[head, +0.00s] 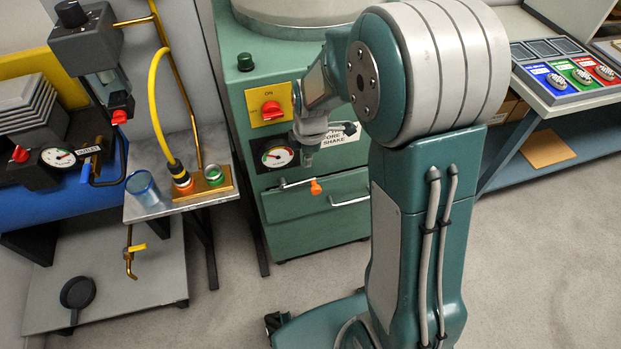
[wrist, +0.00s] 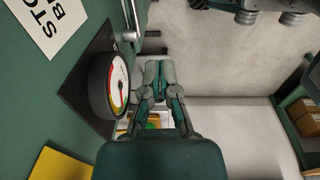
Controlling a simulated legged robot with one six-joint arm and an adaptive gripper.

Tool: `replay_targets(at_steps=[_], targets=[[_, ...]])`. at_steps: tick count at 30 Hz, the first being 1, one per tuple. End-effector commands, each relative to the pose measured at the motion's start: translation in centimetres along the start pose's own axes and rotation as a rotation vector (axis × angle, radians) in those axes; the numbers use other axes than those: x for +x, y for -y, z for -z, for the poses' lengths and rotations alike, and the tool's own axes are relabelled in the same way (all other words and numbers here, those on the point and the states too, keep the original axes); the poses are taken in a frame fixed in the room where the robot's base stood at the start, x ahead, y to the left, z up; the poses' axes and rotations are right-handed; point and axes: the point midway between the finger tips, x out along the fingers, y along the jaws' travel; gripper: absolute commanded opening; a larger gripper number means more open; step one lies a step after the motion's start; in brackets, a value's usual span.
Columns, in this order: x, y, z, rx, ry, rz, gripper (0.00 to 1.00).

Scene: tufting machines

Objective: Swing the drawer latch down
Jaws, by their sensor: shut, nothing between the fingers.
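The drawer latch (head: 297,184) is a thin metal lever with an orange tip (head: 316,187) on the front of the green cabinet. It lies roughly level, with the tip at its right end. The drawer (head: 322,217) is closed, with a metal bar handle (head: 350,201) right of the latch. My gripper (head: 350,128) is in front of the cabinet, above the latch and apart from it. In the wrist view my gripper (wrist: 160,68) has its fingers together and empty. A metal bar (wrist: 131,18) shows at the top there; I cannot tell if it is latch or handle.
A round gauge (head: 278,157) and a yellow plate with a red knob (head: 271,110) sit above the latch. A white sign (head: 342,134) is behind my gripper. A bench with a blue cup (head: 142,186) stands left. The floor (head: 530,260) at right is clear.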

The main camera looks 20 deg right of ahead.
Motion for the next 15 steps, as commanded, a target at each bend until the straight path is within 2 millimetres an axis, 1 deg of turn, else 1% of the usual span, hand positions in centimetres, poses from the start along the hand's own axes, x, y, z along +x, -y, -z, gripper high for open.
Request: replay_targets(at_steps=[5,15], targets=[[2.3,0.1,0.0,0.0,0.0,0.007,0.0],[8.8,0.2,0.0,0.001,0.0,0.007,0.0]])
